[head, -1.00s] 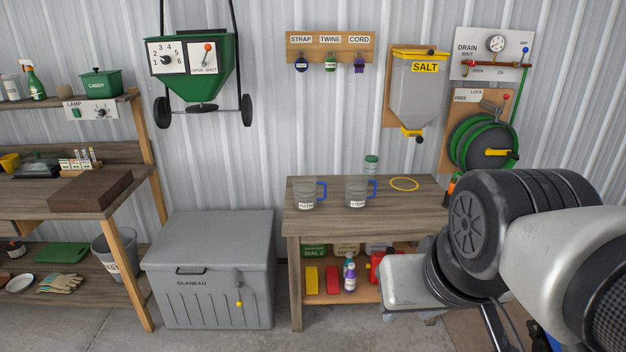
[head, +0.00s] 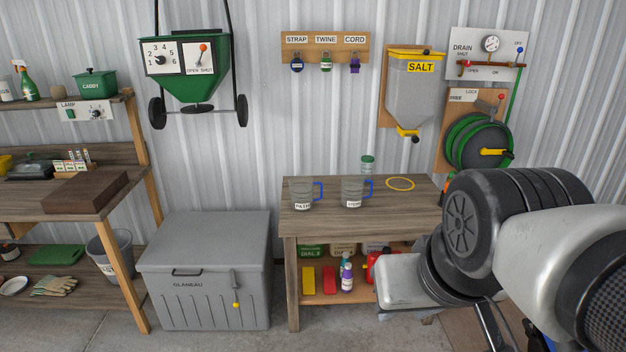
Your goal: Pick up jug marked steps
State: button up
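Two clear jugs with blue handles stand upright on the wooden workbench (head: 330,221), a little apart. The left jug (head: 301,190) has a white label that seems to read "PATH". The right jug (head: 351,187) also has a white label on its front, too small to read surely. Both handles point right. My arm fills the lower right of the head view, in front of the bench's right end. The fingers of my gripper do not show, and nothing touches either jug.
A green-lidded jar (head: 367,165) and a yellow ring (head: 400,184) are on the bench behind and right of the jugs. A salt hopper (head: 416,90) and a hose reel (head: 478,142) hang on the wall. A grey chest (head: 205,270) stands left. The bench's front is clear.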

aim_at(352, 184)
jog(key=i+l, duration=0.15)
jog(key=i, duration=0.55)
jog(key=i+l, duration=0.15)
jog(key=i, duration=0.5)
jog(key=i+l, duration=0.2)
jog(key=i, duration=0.5)
jog(key=i+l, duration=0.15)
jog(key=i, duration=0.55)
